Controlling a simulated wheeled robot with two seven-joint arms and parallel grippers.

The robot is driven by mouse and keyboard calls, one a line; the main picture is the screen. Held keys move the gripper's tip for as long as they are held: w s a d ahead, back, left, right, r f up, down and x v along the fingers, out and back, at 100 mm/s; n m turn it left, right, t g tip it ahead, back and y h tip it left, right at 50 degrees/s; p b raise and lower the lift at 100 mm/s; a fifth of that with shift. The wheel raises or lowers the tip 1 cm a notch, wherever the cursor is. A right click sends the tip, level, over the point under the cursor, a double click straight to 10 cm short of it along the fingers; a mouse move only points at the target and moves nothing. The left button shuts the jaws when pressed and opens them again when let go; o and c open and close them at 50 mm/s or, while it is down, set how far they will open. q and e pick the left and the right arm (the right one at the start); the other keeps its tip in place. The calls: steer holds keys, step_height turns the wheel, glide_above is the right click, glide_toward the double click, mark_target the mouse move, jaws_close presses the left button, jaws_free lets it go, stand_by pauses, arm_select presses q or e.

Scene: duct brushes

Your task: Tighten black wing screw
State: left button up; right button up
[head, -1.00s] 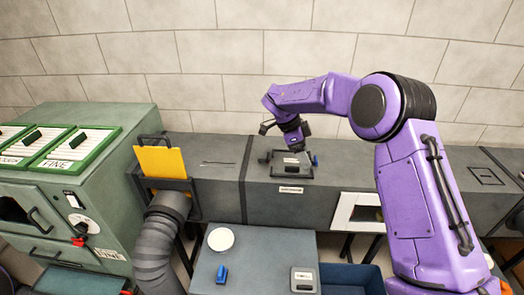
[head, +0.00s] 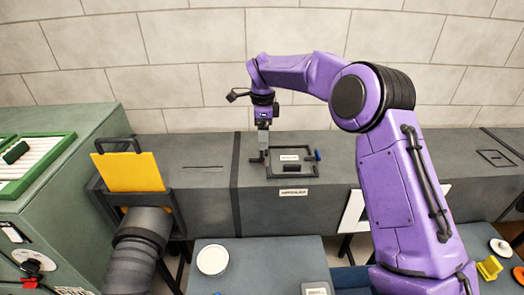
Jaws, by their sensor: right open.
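A dark hatch frame (head: 291,174) lies on top of the long grey duct, with a pale label in its middle. A blue wing screw (head: 318,155) shows at its right edge. My right gripper (head: 264,152) points down at the hatch's left edge, with its fingers at or just above that edge. It is open, though the gap between its fingers is hard to make out. The black wing screw cannot be told apart from the dark parts around the fingertips. My left gripper is out of view.
A yellow plate (head: 128,172) stands in a slot on the duct, above a grey hose (head: 137,248). A green cabinet (head: 65,190) is at left. A grey table (head: 258,262) with a white disc (head: 213,260) stands in front. The wall is close behind the duct.

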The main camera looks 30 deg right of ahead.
mark_target(262, 153)
steer(key=f, duration=0.3)
steer(key=f+p, duration=0.1)
steer(key=f, duration=0.1)
steer(key=shift+w+a+f, duration=0.1)
steer(key=shift+w, duration=0.15)
steer(key=shift+s+f, duration=0.15)
steer(key=shift+f, duration=0.45)
steer(key=c, duration=1.1)
steer(key=shift+o, duration=0.2)
